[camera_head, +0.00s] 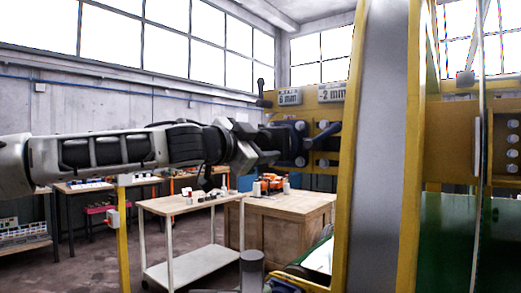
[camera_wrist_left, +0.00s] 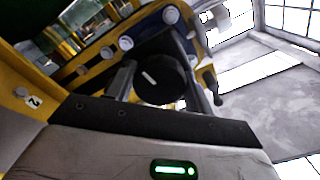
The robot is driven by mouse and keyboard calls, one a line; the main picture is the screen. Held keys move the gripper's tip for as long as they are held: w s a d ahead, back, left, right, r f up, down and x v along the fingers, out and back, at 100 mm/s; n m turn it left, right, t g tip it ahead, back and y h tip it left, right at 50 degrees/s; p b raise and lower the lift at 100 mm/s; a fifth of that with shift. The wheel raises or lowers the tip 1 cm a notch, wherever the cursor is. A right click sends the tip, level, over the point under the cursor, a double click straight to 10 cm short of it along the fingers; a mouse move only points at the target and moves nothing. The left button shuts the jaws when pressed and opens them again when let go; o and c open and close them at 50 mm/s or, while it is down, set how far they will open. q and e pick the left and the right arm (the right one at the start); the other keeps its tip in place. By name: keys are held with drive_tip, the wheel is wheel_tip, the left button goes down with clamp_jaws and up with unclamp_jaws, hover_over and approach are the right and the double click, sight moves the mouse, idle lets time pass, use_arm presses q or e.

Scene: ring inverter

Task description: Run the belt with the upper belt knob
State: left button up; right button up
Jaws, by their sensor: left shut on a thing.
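My left arm reaches in from the left in the head view, and its gripper (camera_head: 278,145) is at the yellow machine frame (camera_head: 345,100), below two labels. In the left wrist view a round black knob (camera_wrist_left: 158,80) with a white mark sits between the two fingers of my left gripper (camera_wrist_left: 160,88). The gripper is shut on this knob. In the head view the gripper hides the knob. The grey belt (camera_head: 383,130) rises between yellow side rails to the right of the gripper. My right gripper is not in view.
The labels read 6 mm (camera_head: 289,97) and -2 mm (camera_head: 331,93). A white cart (camera_head: 190,205) and a wooden crate table (camera_head: 285,220) stand below and behind the arm.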

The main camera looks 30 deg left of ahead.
use_arm(q)
drive_tip(key=shift+f+n+b, duration=0.2)
drive_tip(key=shift+n+b, duration=0.1)
drive_tip(key=shift+n, duration=0.7)
drive_tip(key=n+b, duration=0.1)
drive_tip(key=n, duration=0.1)
drive_tip(key=shift+n, duration=1)
drive_tip(key=shift+d+n+b, duration=0.1)
drive_tip(key=shift+n+b, duration=0.4)
drive_tip(key=shift+n, duration=0.3)
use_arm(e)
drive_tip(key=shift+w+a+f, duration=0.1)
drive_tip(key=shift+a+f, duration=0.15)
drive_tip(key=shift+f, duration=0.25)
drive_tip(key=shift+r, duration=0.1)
use_arm(q)
drive_tip(key=o, duration=1)
drive_tip(key=shift+c, duration=0.2)
drive_tip(key=shift+r, duration=0.1)
drive_tip(key=shift+s, duration=0.1)
